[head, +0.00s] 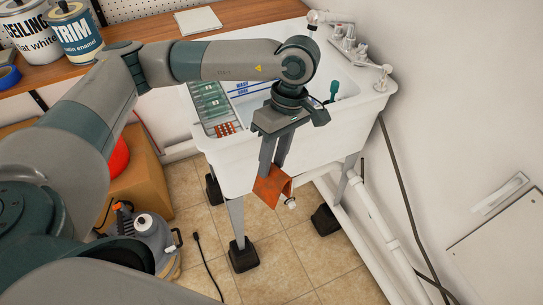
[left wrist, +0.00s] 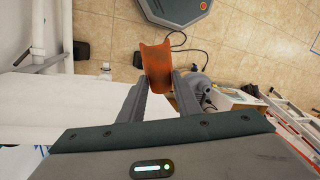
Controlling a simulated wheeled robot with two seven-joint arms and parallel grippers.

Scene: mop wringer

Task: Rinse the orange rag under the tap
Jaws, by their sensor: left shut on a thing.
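My left gripper (head: 273,165) points down and is shut on the orange rag (head: 273,187). In the left wrist view, the rag (left wrist: 157,55) shows between the two fingertips (left wrist: 161,82) and sticks out beyond them. In the head view the rag hangs in front of the white sink (head: 234,170), outside the basin, above the tiled floor. The tap (head: 318,18) is at the sink's far right side, well away from the rag. My left forearm and wrist hide part of the basin. My right gripper is not in view.
A rack with green items (head: 209,101) sits at the sink's left side. Paint cans (head: 78,36) stand on the wooden bench (head: 155,32). A grey machine (head: 145,236) and a cardboard box (head: 140,175) are on the floor at left. White pipes (head: 375,225) run along the right wall.

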